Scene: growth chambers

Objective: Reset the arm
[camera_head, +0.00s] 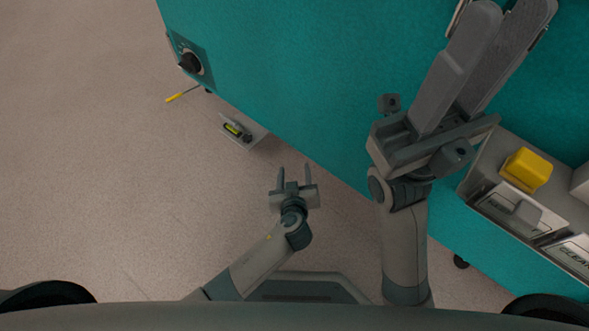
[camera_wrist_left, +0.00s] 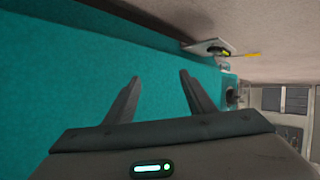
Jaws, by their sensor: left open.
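My left gripper (camera_head: 294,169) is low in the middle of the head view, over the floor beside the teal cabinet (camera_head: 300,85). Its two fingers are apart with nothing between them. In the left wrist view the open fingers (camera_wrist_left: 160,76) point along the teal cabinet side (camera_wrist_left: 60,90), with clear space between the tips. My right gripper (camera_head: 508,12) is large and near the camera at the upper right of the head view, above the cabinet. Its long grey fingers lie close together at this angle, so their opening is unclear.
A yellow block (camera_head: 526,169) sits on a grey labelled rack (camera_head: 476,180) at the right. A black knob (camera_head: 190,62) and a yellow-tipped lever (camera_head: 182,95) are at the cabinet's left end. A small plate with a level (camera_head: 236,129) projects from its side. The left floor is clear.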

